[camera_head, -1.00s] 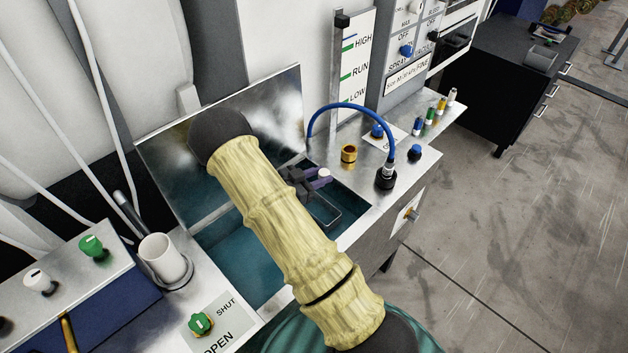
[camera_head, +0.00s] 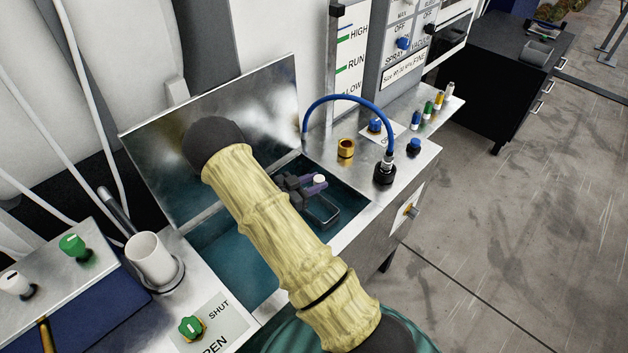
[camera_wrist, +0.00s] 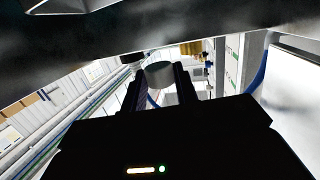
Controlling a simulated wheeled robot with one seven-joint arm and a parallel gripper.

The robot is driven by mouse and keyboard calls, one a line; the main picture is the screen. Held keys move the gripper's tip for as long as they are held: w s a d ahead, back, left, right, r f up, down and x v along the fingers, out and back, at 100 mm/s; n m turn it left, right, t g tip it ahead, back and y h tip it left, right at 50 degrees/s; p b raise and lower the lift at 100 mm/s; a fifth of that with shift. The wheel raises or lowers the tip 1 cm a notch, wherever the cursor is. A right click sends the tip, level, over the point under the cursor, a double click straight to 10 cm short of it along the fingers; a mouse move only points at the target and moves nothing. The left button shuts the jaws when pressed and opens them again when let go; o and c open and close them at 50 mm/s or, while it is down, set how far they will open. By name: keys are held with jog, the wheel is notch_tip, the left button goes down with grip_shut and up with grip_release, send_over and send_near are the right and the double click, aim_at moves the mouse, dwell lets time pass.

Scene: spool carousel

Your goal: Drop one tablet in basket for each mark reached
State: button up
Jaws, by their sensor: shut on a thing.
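My gripper (camera_head: 314,184) is over the open tank of teal liquid (camera_head: 222,255). It is shut on a small pale round tablet (camera_head: 320,179), which also shows as a grey disc (camera_wrist: 160,73) between the dark fingers in the wrist view. A dark wire frame, seemingly the basket (camera_head: 334,221), is at the tank's right side, just below and beside my gripper in the picture. My arm covers part of the tank, and I cannot tell what lies in the basket. The level gauge (camera_head: 351,62) reads HIGH, RUN and LOW, with green marks beside the words.
A raised metal lid (camera_head: 240,115) stands behind the tank. A blue hose (camera_head: 345,98), a brass fitting (camera_head: 345,148) and a black fitting (camera_head: 384,172) are on the right ledge. A white cup (camera_head: 152,260) and a green SHUT/OPEN knob (camera_head: 191,328) are at the left.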

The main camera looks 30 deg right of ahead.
notch_tip(320, 180, down, 2)
jog(key=shift+f+b, duration=0.2)
jog(key=shift+b, duration=0.35)
jog(key=o, duration=1)
jog(key=b+v, duration=0.2)
jog(key=v, duration=1.5)
jog(key=shift+a, duration=0.15)
jog(key=shift+a, duration=0.15)
